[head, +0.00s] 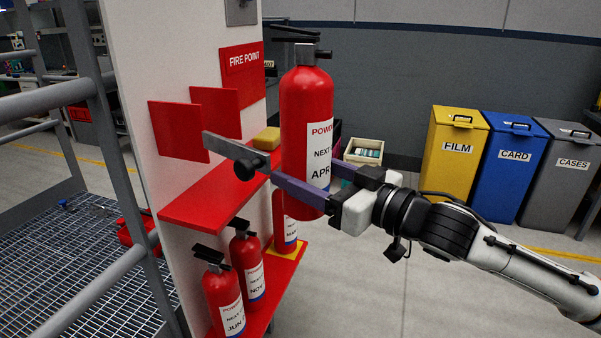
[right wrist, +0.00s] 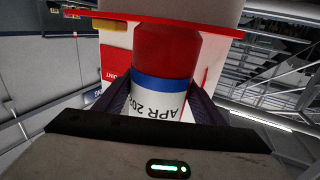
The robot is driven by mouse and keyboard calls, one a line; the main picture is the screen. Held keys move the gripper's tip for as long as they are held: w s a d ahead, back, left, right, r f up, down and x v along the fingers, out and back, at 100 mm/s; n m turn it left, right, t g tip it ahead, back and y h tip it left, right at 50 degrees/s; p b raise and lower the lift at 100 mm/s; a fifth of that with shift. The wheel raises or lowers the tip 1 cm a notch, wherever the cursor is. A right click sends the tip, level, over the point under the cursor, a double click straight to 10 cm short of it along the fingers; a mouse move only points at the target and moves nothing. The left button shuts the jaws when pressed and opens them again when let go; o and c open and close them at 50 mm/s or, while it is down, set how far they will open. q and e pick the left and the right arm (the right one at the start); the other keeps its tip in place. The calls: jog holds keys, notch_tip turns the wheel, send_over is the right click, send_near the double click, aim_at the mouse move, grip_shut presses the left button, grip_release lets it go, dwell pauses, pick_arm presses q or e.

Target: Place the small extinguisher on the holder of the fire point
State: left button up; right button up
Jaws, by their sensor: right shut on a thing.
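A red fire extinguisher (head: 306,105) with a black handle and a white label reading "APR" is upright in my right gripper (head: 310,190). The purple fingers are shut around its lower body. In the right wrist view the extinguisher (right wrist: 165,65) sits between both fingers, its label upside down. The white fire point panel (head: 160,60) has a "FIRE POINT" sign (head: 242,75) and a red upper shelf (head: 195,205). The held extinguisher is beside this shelf, to its right in the picture; contact cannot be told. My left gripper is not in view.
Several extinguishers stand on the lower red shelf (head: 285,275), one over a yellow patch. A grey bar with a black knob (head: 246,168) and a yellow block (head: 267,138) are by the upper shelf. Railings are left; yellow (head: 452,165), blue and grey bins stand right.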

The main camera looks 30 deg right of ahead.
jog(key=shift+w+a+r+p, duration=0.2)
jog(key=shift+w+a+p, duration=0.3)
jog(key=shift+w+a, duration=1.45)
jog(key=shift+w+a+r+p, duration=0.25)
jog(key=shift+w+a+p, duration=0.25)
jog(key=shift+w+a, duration=1.45)
jog(key=shift+w+a+r+p, duration=0.2)
jog(key=shift+w+a+p, duration=0.3)
jog(key=shift+w+a, duration=1.45)
jog(key=shift+w+d, duration=0.55)
jog(key=shift+w, duration=0.2)
jog(key=shift+s+d+f, duration=0.1)
jog(key=shift+f, duration=0.05)
jog(key=o, duration=1.8)
jog(key=shift+f, duration=0.6)
jog(key=shift+o, duration=1.4)
